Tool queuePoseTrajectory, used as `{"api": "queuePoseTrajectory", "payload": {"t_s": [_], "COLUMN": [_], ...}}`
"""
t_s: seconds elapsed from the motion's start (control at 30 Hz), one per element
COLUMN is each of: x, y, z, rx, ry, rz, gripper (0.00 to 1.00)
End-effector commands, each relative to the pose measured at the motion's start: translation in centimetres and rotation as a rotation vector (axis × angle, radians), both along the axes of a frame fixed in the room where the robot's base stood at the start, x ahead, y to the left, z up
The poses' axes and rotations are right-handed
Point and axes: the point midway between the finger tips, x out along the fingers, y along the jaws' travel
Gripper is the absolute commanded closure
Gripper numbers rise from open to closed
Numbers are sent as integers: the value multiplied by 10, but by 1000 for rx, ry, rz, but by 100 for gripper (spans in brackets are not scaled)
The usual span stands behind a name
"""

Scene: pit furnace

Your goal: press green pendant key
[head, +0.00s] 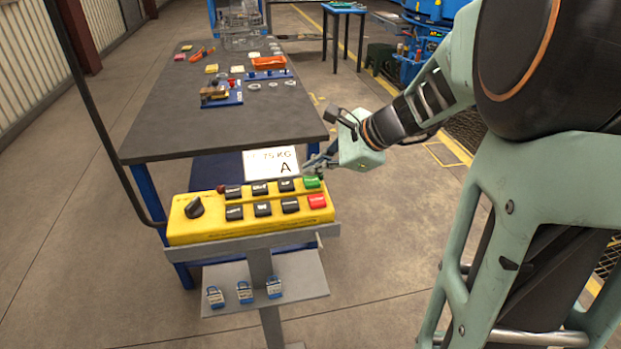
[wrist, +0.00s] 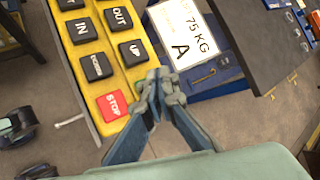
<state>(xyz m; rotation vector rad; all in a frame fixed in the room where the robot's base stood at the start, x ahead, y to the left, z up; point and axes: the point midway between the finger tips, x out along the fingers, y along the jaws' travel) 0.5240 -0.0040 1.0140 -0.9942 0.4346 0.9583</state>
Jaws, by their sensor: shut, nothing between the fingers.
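The yellow pendant (head: 250,230) has two rows of keys, mostly black. The green key (head: 311,182) is at the far right end of the back row, with the red key (head: 317,201) in front of it. My gripper (head: 313,165) is shut and empty, its fingertips right by the green key. I cannot tell whether the fingertips touch the green key.
A white 75 KG A card (head: 272,163) stands behind the pendant, close to my gripper. A black knob (head: 194,207) is at the pendant's left end. A dark table (head: 220,125) with several items stands behind.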

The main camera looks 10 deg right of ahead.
Motion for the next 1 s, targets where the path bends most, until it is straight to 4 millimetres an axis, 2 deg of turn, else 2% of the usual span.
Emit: {"api": "queuePoseTrajectory", "payload": {"t_s": [1.0], "x": [0], "y": [0], "z": [-9], "rx": [0], "ry": [0], "rz": [0], "gripper": [100]}}
